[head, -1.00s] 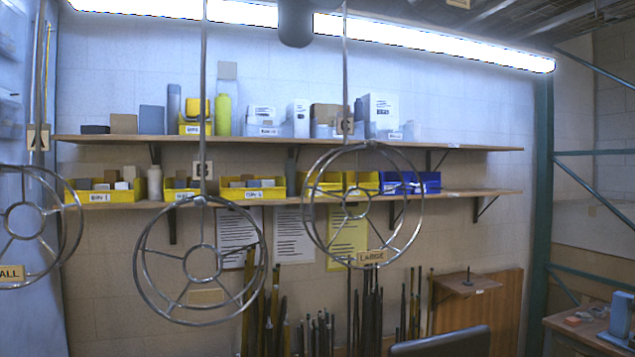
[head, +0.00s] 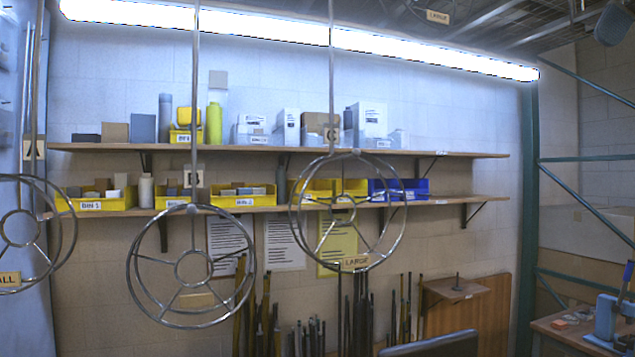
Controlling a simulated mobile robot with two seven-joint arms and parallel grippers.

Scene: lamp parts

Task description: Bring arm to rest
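Neither gripper can be made out in the head view. A grey rounded shape (head: 612,22) hangs in from the top right edge; it may be a part of my own arm, but no fingers show on it. Three wire lamp rings hang on thin rods: a left ring (head: 20,214) cut by the picture's edge with a tag ending in "ALL", a middle ring (head: 192,268), and a right ring (head: 345,212) with a "LARGE" tag. They hang free with nothing gripping them.
Two wall shelves hold yellow bins (head: 245,199), blue bins (head: 398,190), boxes and bottles. Several dark rods (head: 362,310) stand below. A bench (head: 560,335) with a blue tool (head: 606,318) is at lower right. A dark panel (head: 435,346) shows at the bottom edge.

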